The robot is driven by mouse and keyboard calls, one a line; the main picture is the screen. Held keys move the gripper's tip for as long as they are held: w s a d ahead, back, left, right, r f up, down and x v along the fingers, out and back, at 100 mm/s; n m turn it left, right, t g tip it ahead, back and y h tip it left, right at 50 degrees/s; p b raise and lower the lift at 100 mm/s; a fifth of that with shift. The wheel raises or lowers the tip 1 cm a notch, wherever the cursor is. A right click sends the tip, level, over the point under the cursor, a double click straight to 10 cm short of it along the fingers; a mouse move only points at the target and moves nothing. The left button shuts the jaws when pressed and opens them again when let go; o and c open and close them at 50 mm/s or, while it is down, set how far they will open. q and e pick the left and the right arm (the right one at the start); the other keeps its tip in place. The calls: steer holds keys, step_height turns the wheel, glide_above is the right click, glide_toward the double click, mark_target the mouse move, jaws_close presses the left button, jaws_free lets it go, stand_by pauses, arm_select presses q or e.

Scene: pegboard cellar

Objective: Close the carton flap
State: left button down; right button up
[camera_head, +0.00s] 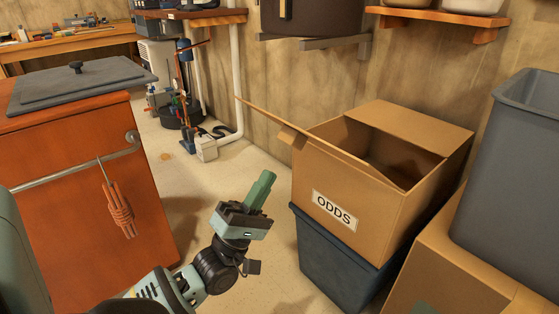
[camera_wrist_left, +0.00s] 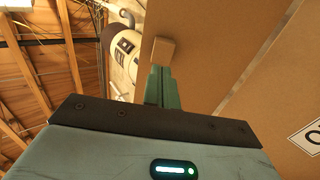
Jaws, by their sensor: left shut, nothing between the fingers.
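The tan cardboard carton (camera_head: 385,195), labelled ODDS, sits on a dark blue bin. One flap (camera_head: 272,121) stands open, sticking out to the left of the carton's top, with a small tab (camera_head: 293,138) at its near end. Another top panel (camera_head: 410,128) covers the far right part of the opening. My left gripper (camera_head: 265,178) is shut and empty, its green fingers pointing up, left of the carton and below the open flap. In the left wrist view, the fingers (camera_wrist_left: 161,86) point toward a small tan block, probably the tab (camera_wrist_left: 163,51); contact is unclear. My right gripper is out of view.
The dark blue bin (camera_head: 335,258) supports the carton. A grey tub (camera_head: 515,165) on another cardboard box (camera_head: 450,275) stands close at right. An orange cabinet (camera_head: 80,190) with a rail stands at left. Floor (camera_head: 225,180) between cabinet and carton is clear.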

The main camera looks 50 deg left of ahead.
arm_select(q)
steer(key=b+x, duration=0.1)
steer(key=x, duration=0.4)
steer(key=shift+w+r, duration=0.2)
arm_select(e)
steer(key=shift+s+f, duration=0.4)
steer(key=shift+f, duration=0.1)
arm_select(q)
steer(key=shift+d, duration=0.1)
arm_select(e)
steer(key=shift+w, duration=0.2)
